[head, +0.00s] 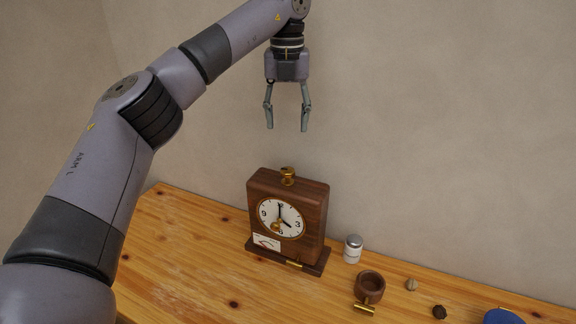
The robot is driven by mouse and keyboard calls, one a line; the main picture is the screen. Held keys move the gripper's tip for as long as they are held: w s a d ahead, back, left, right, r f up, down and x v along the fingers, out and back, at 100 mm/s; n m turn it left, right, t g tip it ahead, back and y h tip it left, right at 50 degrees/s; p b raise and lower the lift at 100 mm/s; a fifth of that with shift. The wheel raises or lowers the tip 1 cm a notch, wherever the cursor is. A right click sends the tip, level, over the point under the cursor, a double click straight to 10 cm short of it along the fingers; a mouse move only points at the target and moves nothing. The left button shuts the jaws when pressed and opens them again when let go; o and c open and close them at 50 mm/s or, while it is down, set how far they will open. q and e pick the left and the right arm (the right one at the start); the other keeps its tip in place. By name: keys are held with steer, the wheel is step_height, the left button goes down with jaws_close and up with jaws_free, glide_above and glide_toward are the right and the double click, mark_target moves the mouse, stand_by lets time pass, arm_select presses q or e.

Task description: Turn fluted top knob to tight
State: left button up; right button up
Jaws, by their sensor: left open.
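A dark wooden clock (313,205) stands upright on the wooden table. Its white dial (281,218) faces the front, with a small white gauge card below it. The brass fluted top knob (288,176) sits on top of the case. A second brass knob (276,227) shows on the dial. My left gripper (287,129) points down, open and empty, above the clock and apart from the top knob. The gauge's fine marks are too small to read. My right gripper is not in view.
To the clock's right on the table (190,260) stand a white jar with a grey lid (353,249) and a brown wooden cup (369,286) with a brass piece before it. Two small lumps (439,312) and a blue object (502,316) lie further right. The wall is close behind.

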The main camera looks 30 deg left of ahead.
mark_target(288, 169)
arm_select(q)
step_height(288, 169, down, 11)
steer(key=shift+w+f+p, duration=0.1)
steer(key=shift+f+p, duration=0.05)
steer(key=shift+p, duration=1)
steer(key=shift+f, duration=0.6)
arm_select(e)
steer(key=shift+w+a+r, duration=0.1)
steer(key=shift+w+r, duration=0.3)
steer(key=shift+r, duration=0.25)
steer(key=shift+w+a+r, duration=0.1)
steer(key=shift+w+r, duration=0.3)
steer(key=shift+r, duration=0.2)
arm_select(q)
steer(key=shift+c, duration=0.6)
steer(key=c, duration=1)
steer(key=shift+c, duration=0.2)
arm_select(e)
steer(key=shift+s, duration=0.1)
